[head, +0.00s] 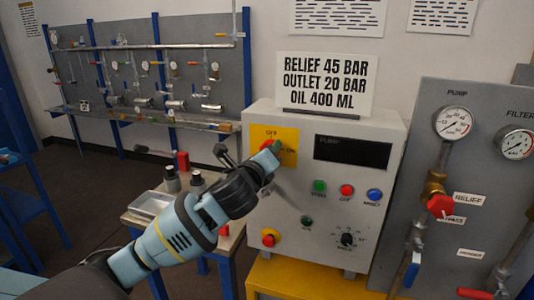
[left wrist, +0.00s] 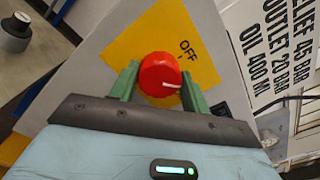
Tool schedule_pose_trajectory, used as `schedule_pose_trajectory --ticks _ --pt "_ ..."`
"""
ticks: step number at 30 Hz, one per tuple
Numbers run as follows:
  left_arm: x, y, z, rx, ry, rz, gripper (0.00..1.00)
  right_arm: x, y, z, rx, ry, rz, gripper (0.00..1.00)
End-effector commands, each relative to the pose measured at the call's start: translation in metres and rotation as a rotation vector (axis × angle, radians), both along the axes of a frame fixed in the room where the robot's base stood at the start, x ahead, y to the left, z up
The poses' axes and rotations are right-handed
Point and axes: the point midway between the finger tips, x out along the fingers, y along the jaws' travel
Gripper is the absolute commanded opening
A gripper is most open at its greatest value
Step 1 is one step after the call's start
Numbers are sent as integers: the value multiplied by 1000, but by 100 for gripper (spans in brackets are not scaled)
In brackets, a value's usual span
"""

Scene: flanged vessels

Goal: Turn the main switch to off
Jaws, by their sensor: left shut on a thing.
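The main switch is a red round knob (left wrist: 160,74) on a yellow plate (head: 260,134) at the upper left of the grey control box. The plate carries OFF above the knob and ON to its right in the head view. My left gripper (left wrist: 158,84) is shut on the knob, with one green finger on each side. In the left wrist view the white mark on the knob points right and slightly down, away from the OFF label (left wrist: 185,48). In the head view my left gripper (head: 274,152) covers much of the knob. My right gripper is not in view.
The control box (head: 270,222) has a dark display (head: 352,152), coloured buttons, a black dial (head: 347,239) and a red button (head: 269,238) below my left arm. A gauge panel (head: 456,180) stands at the right. A small table with a tray (head: 152,204) is at the left.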

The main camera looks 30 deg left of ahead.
Motion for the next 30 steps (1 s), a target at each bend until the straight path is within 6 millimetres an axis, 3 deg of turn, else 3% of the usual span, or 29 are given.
schedule_pose_trajectory --ticks 18,30 --pt "0 0 -2 -558 -133 -1 24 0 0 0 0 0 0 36" --pt "0 1 -2 -790 -188 0 24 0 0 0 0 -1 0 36"
